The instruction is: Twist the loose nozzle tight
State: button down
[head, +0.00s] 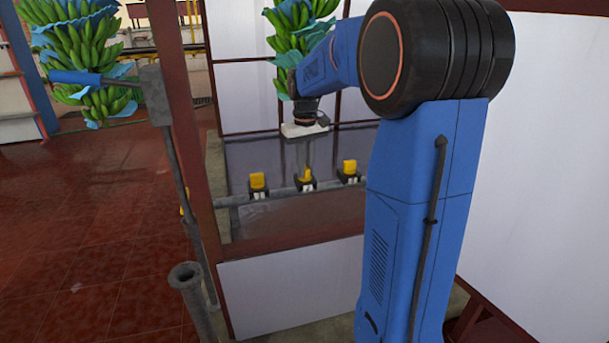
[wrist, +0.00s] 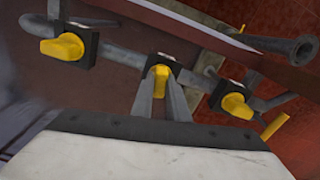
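Three yellow nozzles sit in dark clamps along a grey pipe: a left one (head: 257,181), a middle one (head: 305,174) and a right one (head: 349,167). In the wrist view they show as one at left (wrist: 62,47), the middle one (wrist: 158,73) and one at right (wrist: 237,105). My gripper (head: 305,165) points down with its fingertips at the middle nozzle. In the wrist view my two grey fingers (wrist: 160,80) stand either side of its yellow top. I cannot tell whether they press on it. Which nozzle is loose does not show.
The grey pipe (head: 284,194) runs across a framed bay with white panels. A red-brown post (head: 182,120) stands left of it, beside a grey upright pipe with a flared end (head: 187,276). Banana bunches (head: 80,55) hang behind. Red tiled floor at left is open.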

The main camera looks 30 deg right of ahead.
jog(key=n, duration=0.4)
jog(key=shift+f+n, duration=0.1)
jog(key=shift+n, duration=0.3)
jog(key=n, duration=0.3)
jog(key=shift+n, duration=0.9)
jog(key=n, duration=0.3)
jog(key=shift+n, duration=0.9)
